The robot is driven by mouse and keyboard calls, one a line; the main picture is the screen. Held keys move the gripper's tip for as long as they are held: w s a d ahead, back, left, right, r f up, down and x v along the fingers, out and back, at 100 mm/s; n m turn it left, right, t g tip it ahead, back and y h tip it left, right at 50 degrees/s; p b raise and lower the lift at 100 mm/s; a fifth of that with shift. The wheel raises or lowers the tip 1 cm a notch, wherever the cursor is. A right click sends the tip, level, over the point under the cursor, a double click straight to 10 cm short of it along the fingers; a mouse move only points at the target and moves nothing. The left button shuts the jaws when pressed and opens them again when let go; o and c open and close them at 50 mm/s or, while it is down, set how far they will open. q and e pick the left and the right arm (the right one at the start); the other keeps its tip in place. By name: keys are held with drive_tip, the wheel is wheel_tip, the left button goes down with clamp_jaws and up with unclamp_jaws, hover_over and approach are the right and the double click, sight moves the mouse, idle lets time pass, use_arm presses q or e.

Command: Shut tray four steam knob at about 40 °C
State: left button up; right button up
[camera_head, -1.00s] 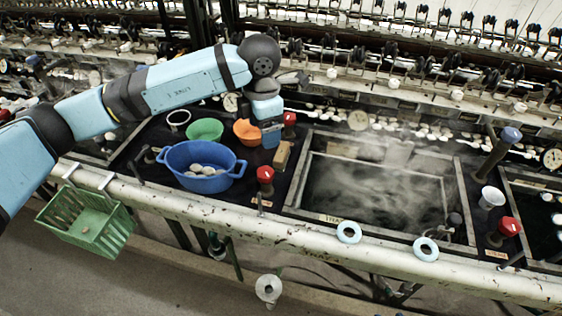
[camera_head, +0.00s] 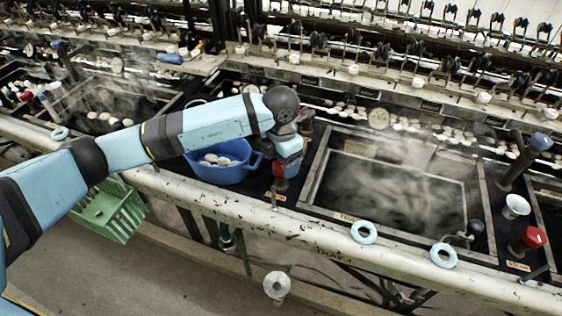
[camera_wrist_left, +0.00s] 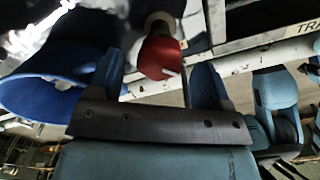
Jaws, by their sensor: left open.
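A red knob (camera_head: 278,168) stands at the front edge of the bench, left of the steaming basin (camera_head: 315,168). My left gripper (camera_head: 288,162) is at this knob and partly covers it in the head view. In the left wrist view the red knob (camera_wrist_left: 160,57) sits between the two spread fingers of my open left gripper (camera_wrist_left: 158,82), with gaps showing beside it. The basin's front label begins "TRA"; its number is unreadable. A round dial (camera_head: 378,118) stands behind the basin; its reading is too small to tell. My right gripper is not in view.
A blue bowl (camera_head: 215,175) of pale cocoons stands just left of the knob. Two pale blue rings (camera_head: 364,232) lie on the front rail. A green basket (camera_head: 110,212) hangs at the left.

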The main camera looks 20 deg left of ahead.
use_arm(q)
drive_tip(key=shift+f, duration=0.5)
drive_tip(key=c, duration=0.9)
drive_tip(key=shift+c, duration=0.2)
